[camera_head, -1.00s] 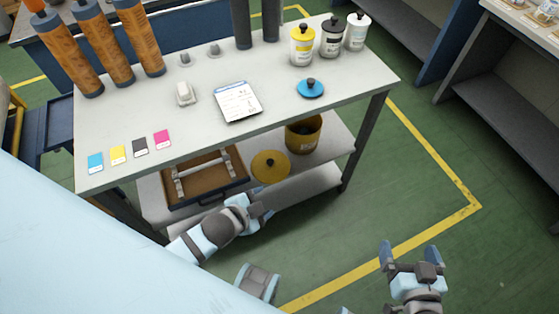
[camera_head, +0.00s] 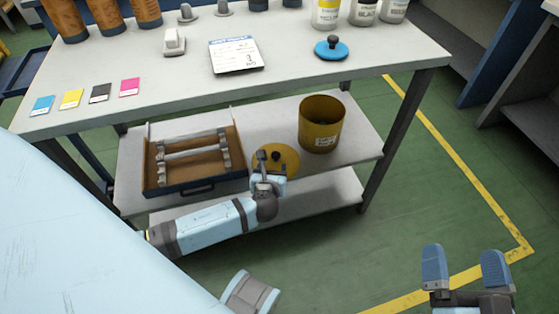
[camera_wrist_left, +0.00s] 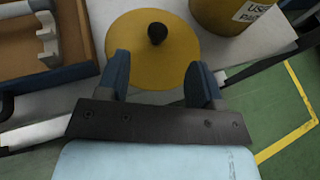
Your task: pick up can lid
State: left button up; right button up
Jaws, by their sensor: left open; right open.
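A round yellow can lid with a dark knob (camera_head: 285,155) lies flat on the middle shelf of the workbench, beside the open yellow can (camera_head: 321,125). In the left wrist view the lid (camera_wrist_left: 170,42) is just past my fingertips, its black knob upright. My left gripper (camera_head: 271,168) is open at the lid's near side and partly hides it. In the left wrist view its two blue fingers (camera_wrist_left: 159,74) are apart, with the knob beyond the gap. My right gripper (camera_head: 463,260) is open and empty over the green floor at the lower right.
A brown tray with grey bars (camera_head: 190,150) stands left of the lid. The white tabletop (camera_head: 130,60) overhangs the shelf and holds a blue lid (camera_head: 331,48), a clipboard (camera_head: 235,56) and several bottles. A table leg (camera_head: 385,150) stands right of the can. Floor to the right is clear.

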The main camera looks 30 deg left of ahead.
aim_at(275, 156)
pick_arm(q)
jog(key=b+x, duration=0.1)
jog(key=x, duration=0.4)
jog(key=shift+w+a+f+b, duration=0.1)
jog(key=shift+w+f+b, duration=0.1)
jog(key=shift+b, duration=0.15)
jog(key=b+x, duration=0.1)
jog(key=x, duration=0.1)
jog(key=f+b+x, duration=0.1)
jog(key=b+x, duration=0.1)
jog(key=shift+w+a+f, duration=0.1)
jog(key=shift+w+f, duration=0.05)
jog(key=shift+w+a, duration=0.15)
jog(key=shift+w, duration=0.1)
pick_arm(e)
notch_tip(275, 156, down, 8)
jog(key=n+g, duration=0.1)
jog(key=g, duration=0.2)
jog(key=shift+a+f, duration=0.15)
jog(key=shift+a, duration=0.2)
pick_arm(q)
jog(key=c, duration=1)
